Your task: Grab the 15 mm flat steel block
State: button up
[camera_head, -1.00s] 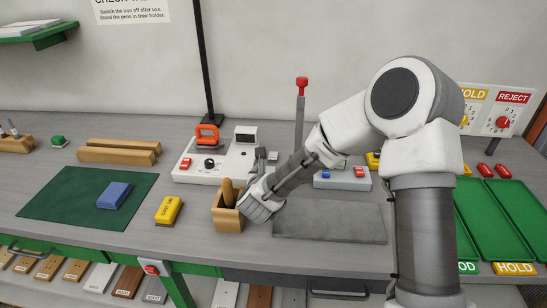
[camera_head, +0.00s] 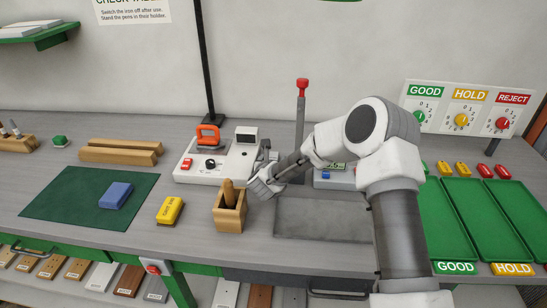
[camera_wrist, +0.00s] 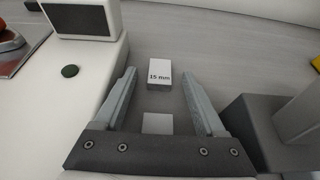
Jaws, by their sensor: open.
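The steel block (camera_wrist: 159,73), marked "15 mm" on its near face, sits on the grey bench top in the wrist view. My gripper (camera_wrist: 158,88) is open, with one finger on each side of the view. The block lies between and slightly beyond the fingertips, with no clear contact. A pale grey square (camera_wrist: 157,123) shows nearer the palm; I cannot tell what it is. In the head view my gripper (camera_head: 262,185) is beside the wooden holder, and I cannot make out the block with certainty there.
A white device with a small screen (camera_head: 215,160) stands left of the gripper. A red-knobbed post (camera_head: 301,115) rises at right. The wooden holder (camera_head: 230,212), yellow block (camera_head: 170,210) and grey plate (camera_head: 318,218) are nearby. Green trays (camera_head: 484,210) lie at far right.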

jog(key=shift+w, duration=0.1)
grip_shut()
dwell(0.3)
